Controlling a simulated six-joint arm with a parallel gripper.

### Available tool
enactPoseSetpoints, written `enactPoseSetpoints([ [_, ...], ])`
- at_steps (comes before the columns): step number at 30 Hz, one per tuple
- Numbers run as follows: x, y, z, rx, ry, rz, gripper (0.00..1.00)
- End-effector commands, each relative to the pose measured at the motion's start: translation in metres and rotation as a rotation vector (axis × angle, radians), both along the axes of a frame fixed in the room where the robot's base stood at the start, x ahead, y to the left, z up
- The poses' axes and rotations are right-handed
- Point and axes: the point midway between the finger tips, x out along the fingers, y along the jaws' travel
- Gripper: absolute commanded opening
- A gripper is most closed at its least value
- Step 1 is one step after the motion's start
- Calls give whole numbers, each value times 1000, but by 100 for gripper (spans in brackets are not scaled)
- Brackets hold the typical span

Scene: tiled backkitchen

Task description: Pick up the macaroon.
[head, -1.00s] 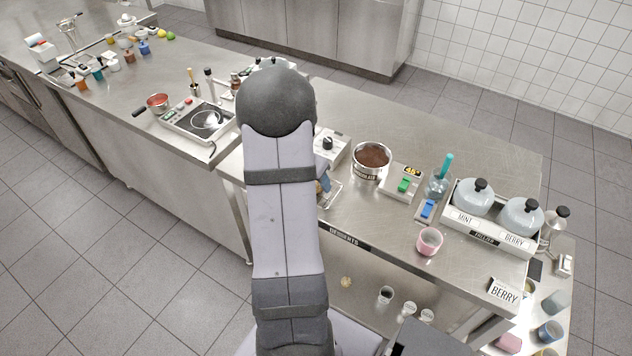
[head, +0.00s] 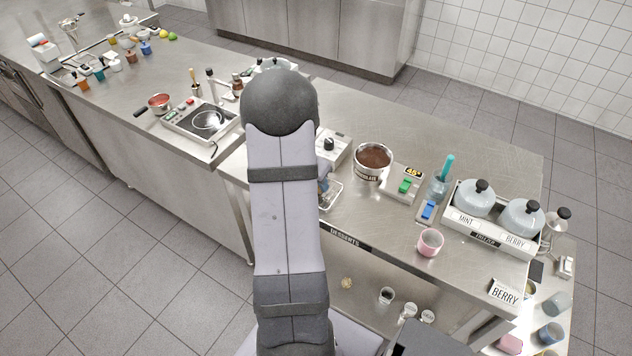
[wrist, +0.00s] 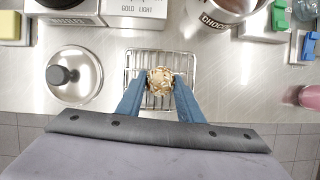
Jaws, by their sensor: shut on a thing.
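The macaroon (wrist: 160,78) is a small pale golden, shaggy mound in the middle of the wrist view. My gripper (wrist: 160,84) has its two blue fingers on either side of it and is shut on it. A wire rack (wrist: 145,58) lies below on the steel counter; I cannot tell whether the macaroon is clear of it. In the head view my arm hides the macaroon and most of the gripper, and only part of the wire rack (head: 330,196) shows to the right of the arm.
A chocolate pot (head: 373,160) stands right of the rack. A round lid with a black knob (wrist: 72,76) is left of it, and a box marked gold and light (wrist: 133,10) is behind. A pink cup (head: 430,242) stands near the counter's front edge.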

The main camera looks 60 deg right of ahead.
Motion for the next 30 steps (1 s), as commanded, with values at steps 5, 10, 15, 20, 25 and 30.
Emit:
enactPoseSetpoints([
  [5,1,-1,21,-4,-3,-1,12],
  [10,1,-1,50,-4,-4,0,12],
  [15,1,-1,76,-3,-4,0,12],
  [20,1,-1,91,-2,-2,-1,12],
  [25,0,-1,98,-1,-1,0,12],
  [30,-11,-6,104,-1,0,-26,12],
])
